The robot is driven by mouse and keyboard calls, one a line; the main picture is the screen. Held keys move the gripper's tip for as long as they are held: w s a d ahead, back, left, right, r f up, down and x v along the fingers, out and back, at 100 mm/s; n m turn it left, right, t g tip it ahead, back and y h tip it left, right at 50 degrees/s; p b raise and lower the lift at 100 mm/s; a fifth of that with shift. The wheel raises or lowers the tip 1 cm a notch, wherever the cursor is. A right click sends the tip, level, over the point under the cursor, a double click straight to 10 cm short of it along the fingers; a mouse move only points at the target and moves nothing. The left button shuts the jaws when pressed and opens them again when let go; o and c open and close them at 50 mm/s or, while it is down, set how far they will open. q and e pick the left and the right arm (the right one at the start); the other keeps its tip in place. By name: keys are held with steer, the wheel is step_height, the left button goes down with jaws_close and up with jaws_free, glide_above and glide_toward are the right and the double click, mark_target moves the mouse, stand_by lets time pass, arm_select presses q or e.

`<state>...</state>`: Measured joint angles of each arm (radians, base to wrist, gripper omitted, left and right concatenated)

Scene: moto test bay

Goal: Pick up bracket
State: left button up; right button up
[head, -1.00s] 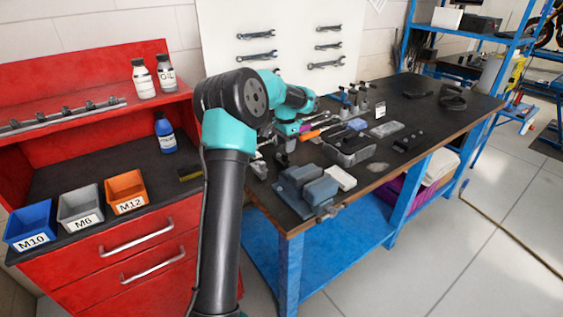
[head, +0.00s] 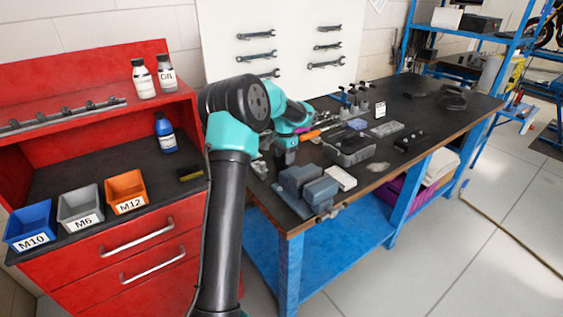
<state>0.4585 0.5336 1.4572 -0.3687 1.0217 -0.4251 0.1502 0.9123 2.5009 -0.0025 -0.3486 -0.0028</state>
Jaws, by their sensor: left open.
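My left gripper (head: 286,158) points down over the left part of the workbench (head: 398,158), behind the blue-grey vise (head: 306,190). It is open, small and dark in the head view, and I see nothing held in it. A small grey metal piece (head: 259,168) lies at the bench's left end, to the left of the gripper and partly behind my arm. It may be the bracket, but its shape is too small to tell. My right gripper is not in view.
A grey bin (head: 350,156) and a white block (head: 341,178) are right of the gripper. An orange-handled tool (head: 310,135) lies behind it. A red cabinet with M10 (head: 30,228), M6 (head: 81,211) and M12 (head: 126,194) bins stands left.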

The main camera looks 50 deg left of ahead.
arm_select(q)
jaws_close()
stand_by(0.3)
steer(key=shift+r, duration=0.15)
step_height(320, 180, up, 10)
steer(key=shift+f, duration=0.1)
stand_by(0.5)
steer(key=shift+d, duration=0.1)
stand_by(0.3)
